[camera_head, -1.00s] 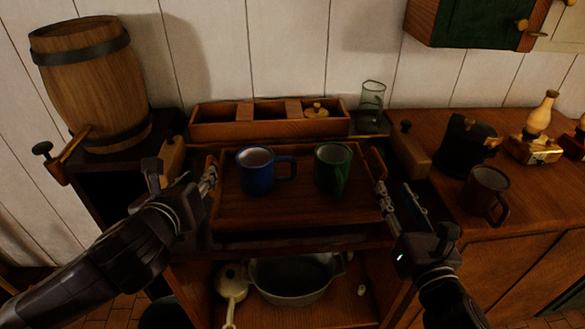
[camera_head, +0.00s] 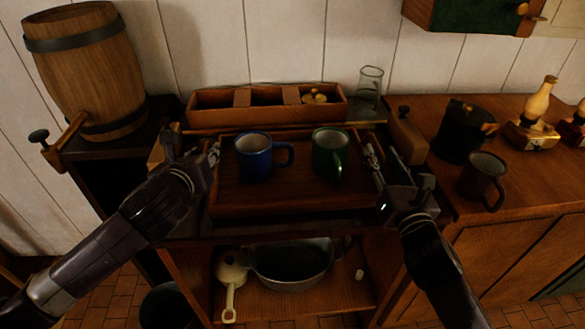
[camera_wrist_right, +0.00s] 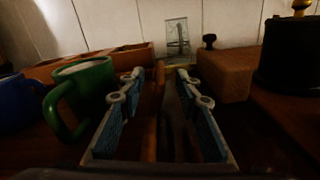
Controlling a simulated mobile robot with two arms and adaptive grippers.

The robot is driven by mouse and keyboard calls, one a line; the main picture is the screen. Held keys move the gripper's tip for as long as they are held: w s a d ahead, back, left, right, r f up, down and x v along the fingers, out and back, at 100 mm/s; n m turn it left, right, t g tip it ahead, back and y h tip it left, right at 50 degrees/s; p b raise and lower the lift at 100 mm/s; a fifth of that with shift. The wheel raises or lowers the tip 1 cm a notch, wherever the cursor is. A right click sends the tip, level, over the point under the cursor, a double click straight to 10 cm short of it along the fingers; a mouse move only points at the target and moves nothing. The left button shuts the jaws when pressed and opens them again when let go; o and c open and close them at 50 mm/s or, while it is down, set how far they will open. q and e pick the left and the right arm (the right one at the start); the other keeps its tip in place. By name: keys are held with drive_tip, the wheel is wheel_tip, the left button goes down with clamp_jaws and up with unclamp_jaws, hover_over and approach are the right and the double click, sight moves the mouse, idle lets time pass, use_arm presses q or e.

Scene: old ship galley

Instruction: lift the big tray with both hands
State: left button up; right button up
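The big brown wooden tray (camera_head: 290,197) lies on top of the cabinet in the head view. A blue mug (camera_head: 254,160) and a green mug (camera_head: 327,158) stand upright on it; the green mug also shows in the right wrist view (camera_wrist_right: 88,84). My left gripper (camera_head: 213,153) is at the tray's left side; its finger gap is unclear. My right gripper (camera_head: 372,158) is at the right side. In the right wrist view its fingers (camera_wrist_right: 157,80) are apart, with the tray's side edge between them. The tray's side handles are largely hidden by the grippers.
A divided wooden box (camera_head: 265,118) and a glass (camera_head: 369,84) stand right behind the tray. A barrel (camera_head: 85,75) is at left. A brown mug (camera_head: 483,178) and a dark pot (camera_head: 463,132) stand on the right counter. A pan (camera_head: 292,265) sits on the shelf below.

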use_arm(q)
drive_tip(key=shift+w+f, duration=0.1)
drive_tip(key=shift+w, duration=0.2)
use_arm(e)
drive_tip(key=shift+w, duration=0.3)
use_arm(q)
drive_tip(key=shift+c, duration=0.3)
use_arm(e)
drive_tip(key=shift+c, duration=0.3)
use_arm(q)
clamp_jaws()
use_arm(e)
clamp_jaws()
use_arm(q)
drive_tip(key=shift+r, duration=0.25)
use_arm(e)
drive_tip(key=shift+a+r, duration=0.1)
drive_tip(key=shift+r, duration=0.25)
